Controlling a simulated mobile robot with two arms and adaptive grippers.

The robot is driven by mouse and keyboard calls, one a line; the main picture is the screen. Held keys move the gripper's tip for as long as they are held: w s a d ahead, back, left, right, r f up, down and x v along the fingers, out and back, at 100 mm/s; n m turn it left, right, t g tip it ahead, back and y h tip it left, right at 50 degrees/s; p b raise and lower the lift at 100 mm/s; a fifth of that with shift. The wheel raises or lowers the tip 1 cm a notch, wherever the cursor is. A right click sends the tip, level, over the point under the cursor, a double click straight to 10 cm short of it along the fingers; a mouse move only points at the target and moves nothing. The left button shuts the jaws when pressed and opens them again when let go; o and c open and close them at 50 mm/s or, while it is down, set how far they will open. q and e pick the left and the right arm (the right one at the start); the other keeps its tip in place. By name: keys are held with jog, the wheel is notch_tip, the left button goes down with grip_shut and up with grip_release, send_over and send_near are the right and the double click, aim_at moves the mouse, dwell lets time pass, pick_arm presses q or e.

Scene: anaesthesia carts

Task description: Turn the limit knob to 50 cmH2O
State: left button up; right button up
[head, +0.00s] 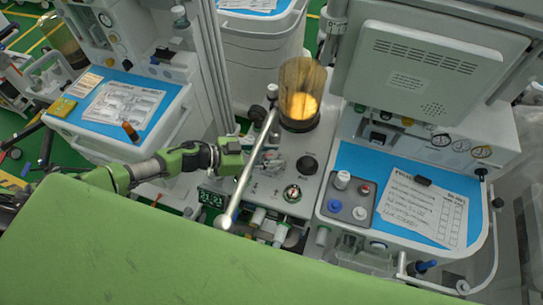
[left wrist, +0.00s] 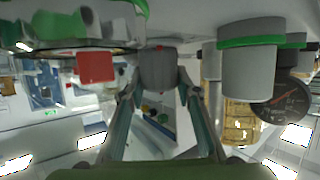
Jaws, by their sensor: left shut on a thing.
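My left gripper (head: 238,157) reaches in from the left over the anaesthesia machine's top panel, beside a long silver tube. In the left wrist view, its two fingers (left wrist: 160,88) are closed on the sides of a grey knob (left wrist: 159,66), which looks like the limit knob. In the head view the gripper and tube hide this knob, and I cannot read its scale or setting. My right gripper is not in view.
An amber canister (head: 300,92) stands behind the tube. A green-covered surface (head: 160,255) fills the foreground. A blue-topped cart (head: 345,160) with papers stands right.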

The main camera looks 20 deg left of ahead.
aim_at(253, 139)
pick_arm(q)
jog(key=m+g+b, duration=0.3)
jog(key=b, duration=0.2)
jog(key=m+g+h+b, duration=0.1)
jog(key=m+g+b, duration=0.2)
jog(key=g+b, duration=0.1)
jog(key=m+g+b, duration=0.3)
jog(key=b, duration=0.3)
jog(key=shift+w+f+h+b, duration=0.1)
jog(key=shift+f+h+b, duration=0.2)
jog(key=shift+h, duration=0.1)
jog(key=shift+r+m+g+b, duration=0.25)
jog(key=shift+m+g+b, duration=0.6)
jog(key=shift+b, duration=0.35)
jog(key=o, duration=1.1)
jog(key=shift+v, duration=3.7)
jog(key=shift+r, duration=0.1)
